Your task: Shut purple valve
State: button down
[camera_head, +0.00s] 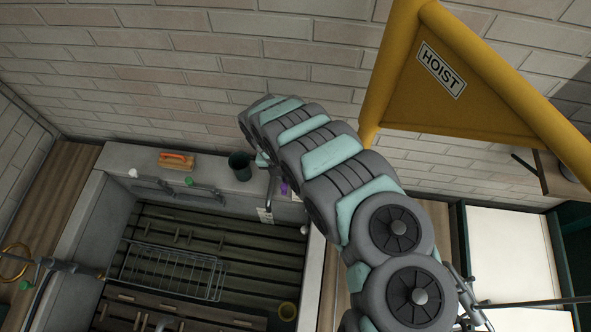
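A small purple valve (284,188) shows at the back right corner of the sink surround, just left of my arm. It is partly hidden and too small to tell how far it is turned. My teal and grey arm reaches from the lower right up to the back wall and bends down there. What seems to be my gripper (263,160) shows as a small pale part under the arm's far end, a little above and left of the valve. Its fingers are hidden or too small to make out. I cannot tell whether it touches the valve.
A dark cup (240,166) and an orange-handled brush (177,160) stand on the back ledge. A grey tap (270,190) is beside the valve. A wire rack (172,270) lies in the slatted basin. A yellow hoist frame (455,85) stands right of my arm.

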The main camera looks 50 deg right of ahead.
dwell(0.4)
jog(key=c, duration=1.4)
grip_release()
jog(key=shift+w+a+r, duration=0.2)
jog(key=shift+w+r, duration=0.1)
jog(key=shift+r, duration=1.45)
jog(key=shift+w+a+r, duration=0.2)
jog(key=shift+w+r, duration=0.05)
jog(key=shift+r, duration=1.55)
jog(key=shift+w+a+r, duration=0.2)
jog(key=shift+w+r, duration=0.1)
jog(key=shift+r, duration=1.45)
